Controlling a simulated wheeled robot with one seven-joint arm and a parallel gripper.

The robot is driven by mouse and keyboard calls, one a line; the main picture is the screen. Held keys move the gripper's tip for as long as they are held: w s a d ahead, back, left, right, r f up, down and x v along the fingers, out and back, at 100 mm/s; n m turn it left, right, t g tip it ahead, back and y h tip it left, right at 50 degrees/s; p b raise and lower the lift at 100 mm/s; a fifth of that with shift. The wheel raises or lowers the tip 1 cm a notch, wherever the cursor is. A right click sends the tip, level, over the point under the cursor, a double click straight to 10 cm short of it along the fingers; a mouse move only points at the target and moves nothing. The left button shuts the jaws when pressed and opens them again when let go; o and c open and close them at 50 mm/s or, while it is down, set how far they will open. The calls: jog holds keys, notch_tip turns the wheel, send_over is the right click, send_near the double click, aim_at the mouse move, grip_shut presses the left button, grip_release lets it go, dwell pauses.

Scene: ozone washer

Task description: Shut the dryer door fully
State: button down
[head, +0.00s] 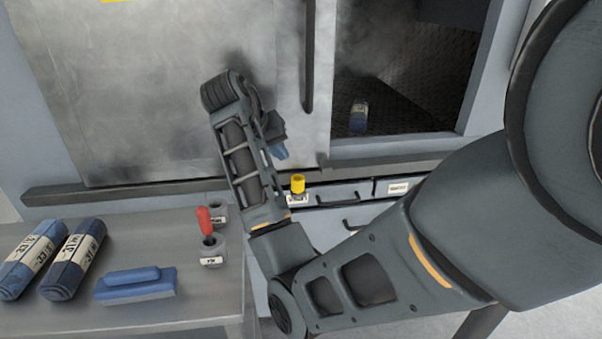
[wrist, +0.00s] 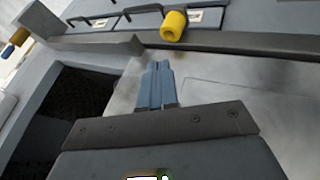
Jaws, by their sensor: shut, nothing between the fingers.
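The dryer door (head: 140,80) is a wide smudged metal panel with a dark vertical handle bar (head: 309,55) near its right edge. It covers the left and middle of the front. To its right the dark opening (head: 400,85) is uncovered, so the door stands partly open. My gripper (head: 281,152) is in front of the door's lower right part, left of the handle bar. In the wrist view its blue fingers (wrist: 157,68) are together and empty, over the grey panel. I cannot tell whether they touch it.
A small blue-grey item (head: 359,117) stands inside the opening. Below are a ledge, drawers (head: 340,195) and a yellow knob (head: 298,184). A side table (head: 190,310) at lower left holds rolled blue cloths (head: 72,260), a blue brush (head: 135,284) and a red-handled tool (head: 205,220).

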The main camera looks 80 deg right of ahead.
aim_at(313, 168)
jog(key=b+x, duration=0.1)
jog(key=x, duration=0.9)
jog(key=shift+s+f, duration=0.15)
jog(key=shift+s, duration=0.05)
jog(key=s, duration=0.1)
jog(key=s+d, duration=0.1)
jog(key=s, duration=0.1)
jog(key=shift+s+d, duration=0.2)
jog(key=shift+s, duration=0.1)
